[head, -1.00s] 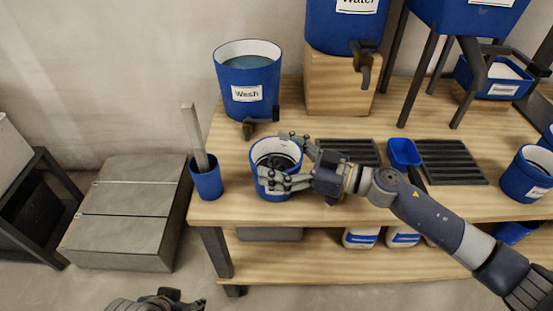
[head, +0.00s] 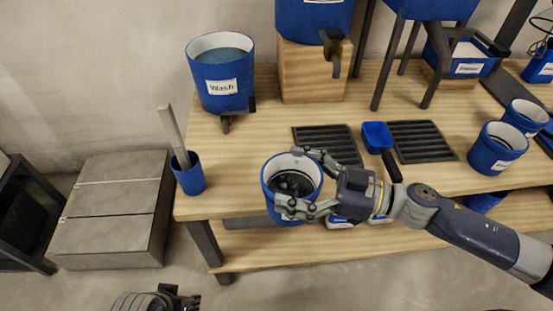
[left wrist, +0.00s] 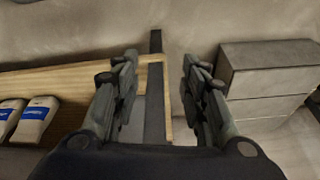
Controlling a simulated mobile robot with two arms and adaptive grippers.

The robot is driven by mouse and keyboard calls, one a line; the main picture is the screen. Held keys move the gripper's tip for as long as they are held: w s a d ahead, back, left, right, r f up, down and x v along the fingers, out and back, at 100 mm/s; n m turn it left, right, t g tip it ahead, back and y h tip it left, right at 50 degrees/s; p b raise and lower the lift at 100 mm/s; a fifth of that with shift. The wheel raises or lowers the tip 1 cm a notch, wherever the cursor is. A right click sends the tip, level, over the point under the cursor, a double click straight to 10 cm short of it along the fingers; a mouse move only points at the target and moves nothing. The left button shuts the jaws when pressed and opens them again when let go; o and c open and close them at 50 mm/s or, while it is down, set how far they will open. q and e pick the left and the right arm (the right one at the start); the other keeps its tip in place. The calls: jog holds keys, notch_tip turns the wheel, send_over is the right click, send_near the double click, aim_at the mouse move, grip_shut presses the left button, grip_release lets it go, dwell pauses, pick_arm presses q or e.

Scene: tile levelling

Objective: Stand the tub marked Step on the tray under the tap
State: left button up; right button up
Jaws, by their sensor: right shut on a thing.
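My right gripper (head: 315,185) is shut on a blue tub (head: 273,201) with a white inside and dark contents. The tub is upright and appears in front of the table's front edge; its label is mostly hidden by the fingers. A black slatted tray (head: 318,132) lies on the table in front of the Water barrel's tap (head: 335,58). A second slatted tray (head: 422,142) lies to its right. My left gripper (left wrist: 160,85) is open and empty in the left wrist view, away from the tub.
A Wash bucket (head: 220,88) with a tap stands at the table's back left. A blue cup (head: 190,180) holds a grey stick. A blue scoop (head: 376,135) lies between the trays. Blue tubs (head: 497,150) stand at right. Grey boxes (head: 110,210) are left of the table (head: 230,155).

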aim_at(284, 156)
jog(key=shift+s+d+r, duration=0.1)
jog(key=shift+s+d, duration=0.2)
jog(key=shift+s, duration=0.2)
jog(key=shift+s+d+r, duration=0.1)
jog(key=shift+s+d, duration=0.15)
jog(key=shift+s, duration=0.25)
jog(key=shift+w+r+m+t, duration=0.1)
jog(key=shift+w+m+t, duration=0.3)
jog(key=shift+t, duration=0.4)
jog(key=w+m+t+h, duration=0.2)
jog(key=w+d+m+t+h, duration=0.1)
jog(key=t, duration=0.1)
jog(key=shift+w+r, duration=0.15)
jog(key=shift+r, duration=0.1)
pick_arm(q)
jog(key=b+v, duration=0.2)
jog(key=v, duration=0.1)
jog(key=shift+s+a+r, duration=0.1)
jog(key=shift+s+r, duration=0.05)
jog(key=shift+r, duration=0.2)
pick_arm(e)
jog(key=w+d+f+m+t+h, duration=0.2)
jog(key=w+d, duration=0.3)
jog(key=w, duration=0.4)
jog(key=w+d+f+m+t+h, duration=0.2)
jog(key=w+d+h, duration=0.3)
jog(key=w, duration=0.4)
jog(key=shift+w+d+m+t, duration=0.15)
jog(key=shift+d+m+t, duration=0.2)
jog(key=shift+m, duration=0.45)
